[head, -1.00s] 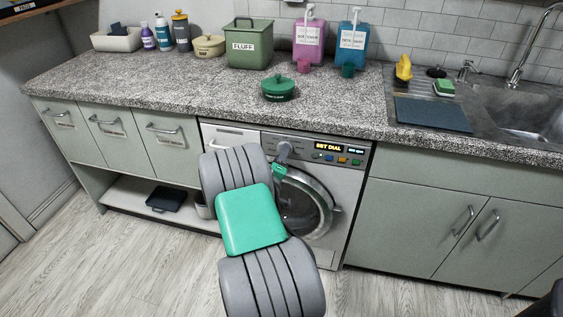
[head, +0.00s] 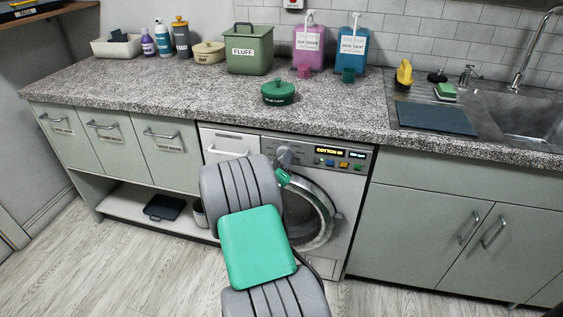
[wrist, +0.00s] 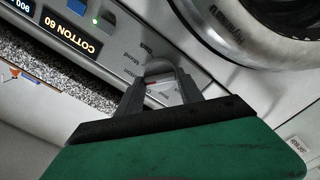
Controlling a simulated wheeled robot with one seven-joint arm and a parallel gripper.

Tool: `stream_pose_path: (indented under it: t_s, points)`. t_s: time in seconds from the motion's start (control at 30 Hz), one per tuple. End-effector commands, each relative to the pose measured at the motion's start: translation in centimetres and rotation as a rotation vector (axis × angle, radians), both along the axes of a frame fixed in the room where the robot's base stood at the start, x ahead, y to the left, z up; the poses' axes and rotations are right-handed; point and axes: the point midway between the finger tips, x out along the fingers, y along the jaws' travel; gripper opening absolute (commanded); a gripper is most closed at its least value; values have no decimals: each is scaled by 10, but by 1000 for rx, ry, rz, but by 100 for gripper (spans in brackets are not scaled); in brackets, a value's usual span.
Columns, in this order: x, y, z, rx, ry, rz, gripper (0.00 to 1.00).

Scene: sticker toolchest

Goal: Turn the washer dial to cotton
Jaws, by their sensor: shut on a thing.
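The washer (head: 347,215) stands under the counter, its round door (head: 312,212) shut. Its display (head: 329,151) reads "COTTON 60" in the head view, and the same display (wrist: 72,35) shows this text in the wrist view. My gripper (head: 284,158) is at the control panel, left of the display. In the wrist view my gripper (wrist: 160,88) has its two fingers on either side of the dial (wrist: 160,70), closed on it. The dial is partly hidden by the fingers, and the small print around it is only partly legible.
Coloured buttons (head: 343,165) sit under the display. The granite counter (head: 200,95) overhangs the panel closely and bears a green lidded pot (head: 279,94). Cabinets (head: 455,225) stand to the right. The floor in front is clear.

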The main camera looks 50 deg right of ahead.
Motion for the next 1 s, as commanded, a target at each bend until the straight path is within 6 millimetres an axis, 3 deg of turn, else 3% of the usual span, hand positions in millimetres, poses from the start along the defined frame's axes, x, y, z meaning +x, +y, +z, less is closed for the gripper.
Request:
stream_pose_path:
  t_s: [0.3,0.57,1.0]
  points:
    - [0,0,-1,1,1,0,65]
    - [-1,2,0,0,1,1,65]
    - [-29,69,-1,0,1,2,65]
